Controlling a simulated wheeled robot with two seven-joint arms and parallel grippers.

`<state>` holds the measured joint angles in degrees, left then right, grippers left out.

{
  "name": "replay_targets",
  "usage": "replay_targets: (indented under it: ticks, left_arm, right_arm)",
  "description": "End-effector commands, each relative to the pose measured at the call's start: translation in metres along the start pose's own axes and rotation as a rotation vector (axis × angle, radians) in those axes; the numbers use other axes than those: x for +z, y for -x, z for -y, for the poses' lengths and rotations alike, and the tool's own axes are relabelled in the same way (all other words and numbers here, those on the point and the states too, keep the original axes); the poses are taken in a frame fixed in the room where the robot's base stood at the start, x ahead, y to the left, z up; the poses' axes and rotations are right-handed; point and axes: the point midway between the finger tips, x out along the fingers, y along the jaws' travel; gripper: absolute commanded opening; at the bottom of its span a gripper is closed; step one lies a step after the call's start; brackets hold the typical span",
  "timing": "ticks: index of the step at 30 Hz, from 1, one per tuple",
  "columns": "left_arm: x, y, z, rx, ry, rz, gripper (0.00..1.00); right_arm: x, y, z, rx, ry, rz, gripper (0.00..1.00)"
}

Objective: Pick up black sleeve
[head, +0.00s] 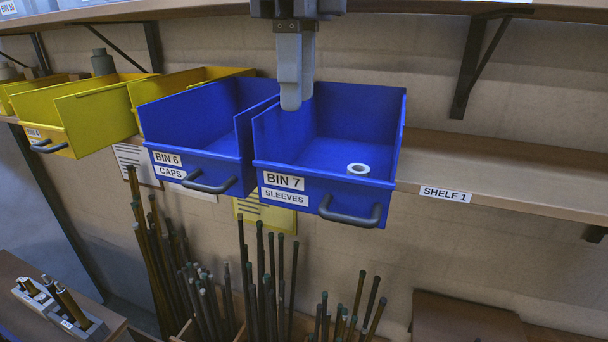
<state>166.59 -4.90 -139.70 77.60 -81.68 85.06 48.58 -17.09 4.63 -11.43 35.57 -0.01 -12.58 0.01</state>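The blue bin labelled BIN 7 SLEEVES (376,150) is on the shelf. A small white ring-shaped sleeve (358,169) lies on its floor, near the front right. I see no black sleeve in the head view. My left gripper (295,92) comes down from the top of the view, with its fingertips over the left part of this bin, apart from the white sleeve. One finger partly covers the other, so I cannot tell the gap between them. I see nothing held. My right gripper is not in view.
The blue bin labelled BIN 6 CAPS (200,148) stands left of BIN 7. Yellow bins (85,118) stand farther left. SHELF 1 (510,180) is clear to the right. Several dark rods (265,285) stand upright below. A shelf runs above.

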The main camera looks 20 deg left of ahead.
Motion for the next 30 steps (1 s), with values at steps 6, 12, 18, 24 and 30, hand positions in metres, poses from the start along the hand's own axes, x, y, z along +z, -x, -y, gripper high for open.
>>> replay_targets:
  ticks: [6, 12, 18, 24, 30]
  left_arm:
    - [0.001, -0.021, 0.002, 0.005, -0.004, -0.006, 0.33]
    - [0.001, -0.043, 0.002, 0.004, -0.003, -0.002, 0.33]
    - [0.0, -0.05, 0.002, -0.005, 0.0, -0.003, 0.33]
    - [0.0, -0.058, 0.002, 0.0, -0.002, -0.002, 0.33]
    - [0.001, -0.086, 0.003, 0.001, -0.004, -0.002, 0.33]
  right_arm:
    - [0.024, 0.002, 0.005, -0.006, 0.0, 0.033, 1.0]
    - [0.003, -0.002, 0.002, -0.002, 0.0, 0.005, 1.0]
    - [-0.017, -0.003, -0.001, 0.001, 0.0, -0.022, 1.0]
    - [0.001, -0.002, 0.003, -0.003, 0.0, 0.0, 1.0]
    - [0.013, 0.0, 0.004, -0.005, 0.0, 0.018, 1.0]
